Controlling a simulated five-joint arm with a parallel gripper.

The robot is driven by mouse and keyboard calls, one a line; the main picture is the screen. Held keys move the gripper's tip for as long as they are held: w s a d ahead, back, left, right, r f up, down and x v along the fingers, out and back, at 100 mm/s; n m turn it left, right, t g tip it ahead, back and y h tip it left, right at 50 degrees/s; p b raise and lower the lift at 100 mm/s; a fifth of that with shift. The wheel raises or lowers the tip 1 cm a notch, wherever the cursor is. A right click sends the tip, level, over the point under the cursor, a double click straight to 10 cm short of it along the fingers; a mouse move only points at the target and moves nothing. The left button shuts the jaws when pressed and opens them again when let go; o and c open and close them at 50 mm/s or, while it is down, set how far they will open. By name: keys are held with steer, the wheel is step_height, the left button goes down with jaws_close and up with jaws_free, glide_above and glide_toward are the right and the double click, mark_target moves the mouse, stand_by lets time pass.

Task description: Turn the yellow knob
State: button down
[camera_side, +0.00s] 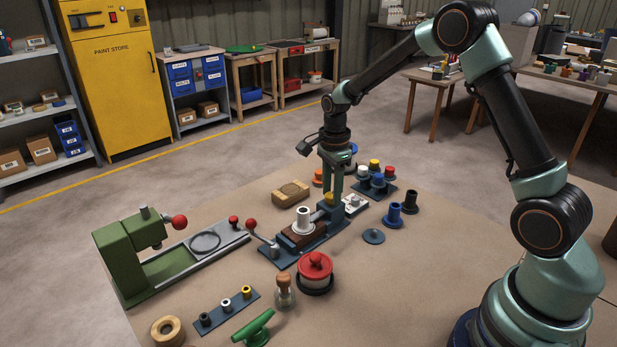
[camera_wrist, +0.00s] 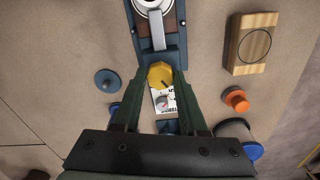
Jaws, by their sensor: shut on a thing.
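The yellow knob (camera_side: 328,199) sits on a blue-grey fixture (camera_side: 275,252) in the middle of the table. In the wrist view the yellow knob (camera_wrist: 159,74) is faceted and lies between my fingertips. My gripper (camera_side: 332,190) points down at it, and its dark green fingers (camera_wrist: 159,84) close on the knob's two sides. The white panel with a small grey dial (camera_wrist: 162,100) is just below the knob in the wrist view, partly between the fingers. The fingers hide part of the knob's sides.
The fixture also carries a white cylinder (camera_side: 303,220) on a brown block and a red-balled lever (camera_side: 252,224). A wooden block (camera_side: 291,193) lies close behind. Blue and black spools (camera_side: 394,214) stand to the right. A red-lidded pot (camera_side: 315,268) stands in front.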

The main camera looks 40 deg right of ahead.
steer(key=n, duration=1.7)
steer(key=shift+n, duration=0.3)
steer(key=n, duration=1.2)
stand_by(0.5)
